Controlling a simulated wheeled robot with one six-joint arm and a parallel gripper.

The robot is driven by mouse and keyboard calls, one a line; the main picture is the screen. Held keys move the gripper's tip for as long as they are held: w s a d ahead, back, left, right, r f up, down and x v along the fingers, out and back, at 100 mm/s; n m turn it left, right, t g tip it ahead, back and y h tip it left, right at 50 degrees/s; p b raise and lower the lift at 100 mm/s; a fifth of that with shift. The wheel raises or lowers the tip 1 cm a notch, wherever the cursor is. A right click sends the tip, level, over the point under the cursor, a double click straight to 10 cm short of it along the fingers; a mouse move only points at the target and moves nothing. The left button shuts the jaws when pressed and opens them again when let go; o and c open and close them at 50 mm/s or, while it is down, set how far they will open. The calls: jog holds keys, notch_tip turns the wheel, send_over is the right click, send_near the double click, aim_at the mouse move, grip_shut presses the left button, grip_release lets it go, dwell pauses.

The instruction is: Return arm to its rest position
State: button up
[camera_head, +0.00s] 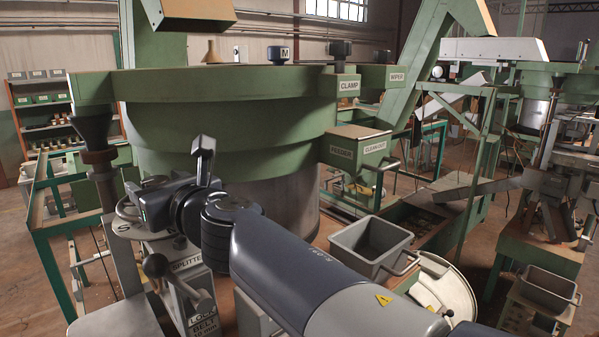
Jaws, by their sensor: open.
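My arm reaches in from the bottom right, its dark links running up and left across the lower middle. My gripper (146,202) is at the far end of the arm, at left of centre, in front of the large green round hopper (225,120). It is open, and no object shows in it. Its fingertips are small and hard to make out against the machine parts. Below and beside it stands the grey post labelled SPLITTER (188,264), with a ball-ended lever. I cannot tell whether the gripper touches anything there.
A grey bin (349,256) stands right of my arm, near a round pale drum (447,291). A second grey bin (548,286) is at far right. Green frames and shelves (42,99) stand at left.

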jog(key=shift+w+d+n+g+y+p, duration=0.15)
jog(key=shift+n+g+y+p, duration=0.4)
jog(key=shift+n+g+y, duration=0.3)
jog(key=shift+b+v, duration=0.3)
jog(key=shift+v, duration=1)
